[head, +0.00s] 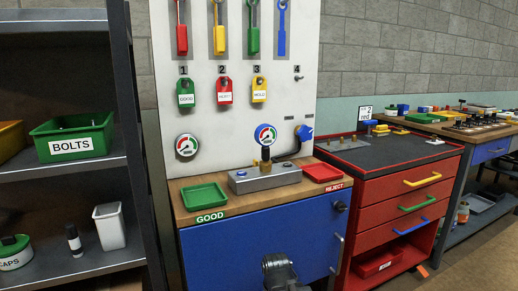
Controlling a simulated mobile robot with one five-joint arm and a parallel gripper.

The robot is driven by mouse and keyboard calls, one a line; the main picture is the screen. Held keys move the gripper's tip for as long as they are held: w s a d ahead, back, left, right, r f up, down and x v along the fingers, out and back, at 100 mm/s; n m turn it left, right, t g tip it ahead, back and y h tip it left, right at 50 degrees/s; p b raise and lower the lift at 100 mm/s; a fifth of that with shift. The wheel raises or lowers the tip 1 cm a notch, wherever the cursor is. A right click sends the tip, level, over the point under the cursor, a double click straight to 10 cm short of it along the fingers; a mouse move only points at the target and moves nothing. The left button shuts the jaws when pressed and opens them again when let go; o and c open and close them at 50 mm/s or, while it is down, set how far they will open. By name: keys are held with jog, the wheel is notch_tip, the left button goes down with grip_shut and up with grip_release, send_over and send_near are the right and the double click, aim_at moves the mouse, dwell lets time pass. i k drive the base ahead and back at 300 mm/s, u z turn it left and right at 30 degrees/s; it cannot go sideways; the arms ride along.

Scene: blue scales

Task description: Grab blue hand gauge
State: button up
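A blue-rimmed gauge (266,134) with a white, red and green dial stands upright above a grey metal block (265,177) on the wooden bench top. It is joined to the block by a short fitting, and a dark hose runs from the block's area up toward a blue plug-like part (305,132) on the white panel. My gripper (275,263) shows as a dark grey end at the bottom edge, in front of the blue cabinet, below and apart from the gauge. Its fingers cannot be made out clearly.
A second gauge (187,146) hangs on the white panel (215,75). A green tray (205,196) and a red tray (322,172) flank the block. A red drawer cabinet (400,190) stands to the right, a dark shelf rack (65,164) to the left. Open floor shows at lower right.

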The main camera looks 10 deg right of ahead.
aim_at(264, 135)
jog(key=u, duration=2.45)
jog(key=k, duration=1.1)
jog(key=z, duration=0.85)
jog(key=i, duration=1.05)
jog(key=u, duration=0.05)
